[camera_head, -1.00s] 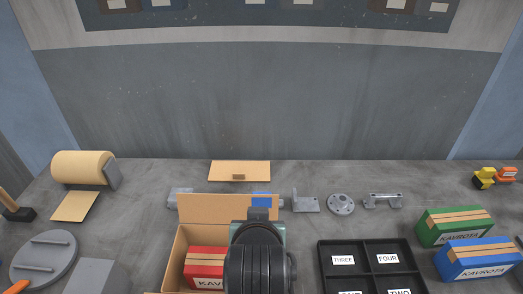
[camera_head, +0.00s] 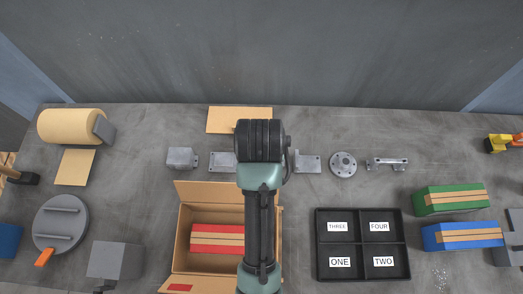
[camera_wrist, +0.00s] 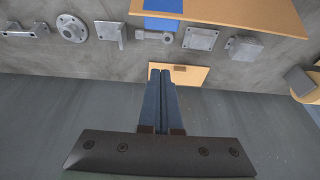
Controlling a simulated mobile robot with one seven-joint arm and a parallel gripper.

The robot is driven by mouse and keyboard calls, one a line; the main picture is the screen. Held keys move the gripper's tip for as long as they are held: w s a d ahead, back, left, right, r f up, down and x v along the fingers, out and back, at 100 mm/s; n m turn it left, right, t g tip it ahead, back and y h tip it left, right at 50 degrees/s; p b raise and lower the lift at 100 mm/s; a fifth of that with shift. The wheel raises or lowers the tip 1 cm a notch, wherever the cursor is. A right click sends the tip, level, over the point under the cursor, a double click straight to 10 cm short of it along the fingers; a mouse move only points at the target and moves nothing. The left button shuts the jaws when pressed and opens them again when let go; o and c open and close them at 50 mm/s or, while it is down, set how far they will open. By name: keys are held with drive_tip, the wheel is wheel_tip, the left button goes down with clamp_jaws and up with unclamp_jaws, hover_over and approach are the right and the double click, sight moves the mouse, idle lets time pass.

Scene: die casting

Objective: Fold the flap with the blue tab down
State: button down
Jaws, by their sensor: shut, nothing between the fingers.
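An open cardboard box (camera_head: 176,245) stands at the front, with a red pack (camera_head: 215,238) inside. Its far flap (camera_head: 205,191) is raised; my arm hides its right part in the head view. In the wrist view the flap (camera_wrist: 235,15) crosses the top edge, with its blue tab (camera_wrist: 163,8) beside the bare cardboard. My gripper (camera_wrist: 161,72) is shut and empty. In the wrist view its fingertips show below the tab, apart from it. In the head view my arm reaches over the box past the far flap, and the fingers are hidden.
Behind the box lie metal parts (camera_head: 182,158) in a row and a flat cardboard piece (camera_head: 222,119). A black compartment tray (camera_head: 362,245) stands right of the box. A near flap with a red tab (camera_head: 180,288) lies folded outward. The back wall closes off the table.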

drive_tip(key=p+x, duration=0.1)
drive_tip(key=x, duration=0.8)
drive_tip(key=s+p, duration=0.1)
drive_tip(key=s, duration=0.1)
drive_tip(key=s+r+p, duration=0.1)
drive_tip(key=s, duration=0.1)
drive_tip(key=shift+p, duration=0.4)
